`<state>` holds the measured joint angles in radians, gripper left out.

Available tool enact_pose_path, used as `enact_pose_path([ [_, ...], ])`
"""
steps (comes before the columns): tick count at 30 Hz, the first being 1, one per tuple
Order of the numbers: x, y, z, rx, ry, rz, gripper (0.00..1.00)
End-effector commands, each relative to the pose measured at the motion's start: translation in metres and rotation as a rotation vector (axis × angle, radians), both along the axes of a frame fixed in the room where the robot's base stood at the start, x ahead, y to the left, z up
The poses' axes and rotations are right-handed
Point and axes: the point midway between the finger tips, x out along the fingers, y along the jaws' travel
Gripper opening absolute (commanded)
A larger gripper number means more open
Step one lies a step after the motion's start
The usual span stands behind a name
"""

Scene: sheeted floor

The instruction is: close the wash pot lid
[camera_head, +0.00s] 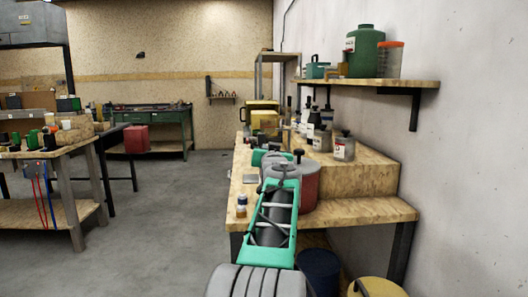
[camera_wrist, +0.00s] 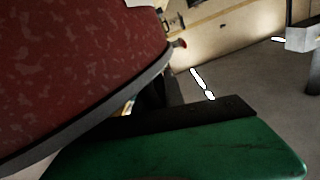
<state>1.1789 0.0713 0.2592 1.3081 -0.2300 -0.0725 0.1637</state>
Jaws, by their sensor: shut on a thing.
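The wash pot (camera_head: 308,187) is a red, round pot on the bench, partly hidden behind my green and grey arm. Its lid has a dark knob (camera_head: 298,156) that shows just above the arm; I cannot tell the lid's exact angle. In the wrist view, a speckled red surface of the pot with a grey rim (camera_wrist: 120,103) fills the upper left. My gripper (camera_wrist: 190,112) shows there as a green finger with a black pad, right beside the rim. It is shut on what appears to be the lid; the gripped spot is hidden.
Small bottles (camera_head: 241,205) stand at the bench's (camera_head: 370,210) left edge. Jars (camera_head: 344,147) stand on the raised step behind the pot. A wall shelf (camera_head: 400,84) holds a green canister (camera_head: 364,52). A yellow-topped bin (camera_head: 375,288) and a dark bin (camera_head: 318,270) stand below. Open floor lies left.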

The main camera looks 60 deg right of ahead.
Motion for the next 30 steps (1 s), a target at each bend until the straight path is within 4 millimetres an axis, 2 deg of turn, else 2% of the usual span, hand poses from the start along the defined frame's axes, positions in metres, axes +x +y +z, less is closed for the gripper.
enact_pose_path([
  [5, 0.002, 0.000, -0.006, 0.010, 0.004, 0.003, 0.00],
  [6, 0.002, 0.000, -0.006, 0.011, 0.004, 0.003, 0.14],
  [14, 0.002, 0.000, -0.005, 0.009, 0.003, 0.003, 0.34],
  [23, -0.002, 0.004, -0.003, 0.006, 0.002, 0.001, 0.34],
  [30, -0.027, 0.040, -0.003, 0.005, 0.001, 0.001, 0.34],
])
